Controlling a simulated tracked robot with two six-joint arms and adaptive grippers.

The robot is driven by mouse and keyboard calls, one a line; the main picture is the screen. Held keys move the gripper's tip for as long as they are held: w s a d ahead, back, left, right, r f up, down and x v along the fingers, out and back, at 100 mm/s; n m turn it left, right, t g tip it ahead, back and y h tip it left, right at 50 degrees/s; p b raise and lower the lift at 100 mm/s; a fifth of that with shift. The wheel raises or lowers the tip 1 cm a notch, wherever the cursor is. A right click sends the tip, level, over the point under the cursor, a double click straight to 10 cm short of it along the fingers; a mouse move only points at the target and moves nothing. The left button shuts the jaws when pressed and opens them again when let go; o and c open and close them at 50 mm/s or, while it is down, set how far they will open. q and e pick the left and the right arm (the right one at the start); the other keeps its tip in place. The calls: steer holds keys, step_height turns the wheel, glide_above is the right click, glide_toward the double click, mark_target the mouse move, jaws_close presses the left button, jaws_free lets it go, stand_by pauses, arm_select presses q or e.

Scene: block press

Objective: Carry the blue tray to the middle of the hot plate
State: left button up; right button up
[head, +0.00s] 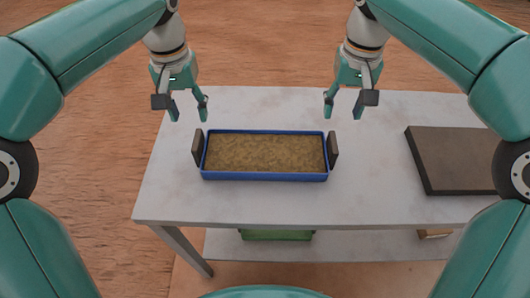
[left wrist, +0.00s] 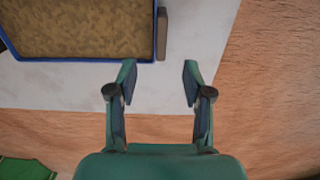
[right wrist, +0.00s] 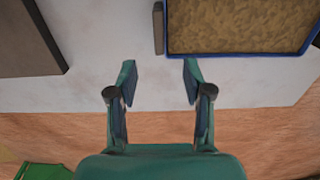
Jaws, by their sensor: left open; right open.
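The blue tray (head: 265,177) is a long shallow box filled with a brown, grainy material. It stands on the white table with a dark upright handle at each short end. It also shows in the left wrist view (left wrist: 90,60) and in the right wrist view (right wrist: 240,53). The hot plate (head: 455,160) is a dark flat slab at the table's right. Its edge shows in the right wrist view (right wrist: 28,40). My left gripper (head: 188,108) is open and empty, above and behind the left handle. My right gripper (head: 345,107) is open and empty, above and behind the right handle.
The white table (head: 375,190) is bare between the tray and the hot plate. A lower shelf (head: 350,247) holds a green object (head: 275,235) and a small brown object (head: 435,233), both partly hidden by the tabletop.

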mark_target(201, 152)
arm_select(q)
step_height(201, 152, down, 14)
steer(key=shift+f, duration=0.25)
arm_select(e)
step_height(201, 152, down, 14)
steer(key=shift+f, duration=0.25)
arm_select(q)
jaws_close()
arm_select(e)
jaws_close()
arm_select(q)
steer(key=shift+r, duration=0.1)
arm_select(e)
steer(key=shift+r, duration=0.1)
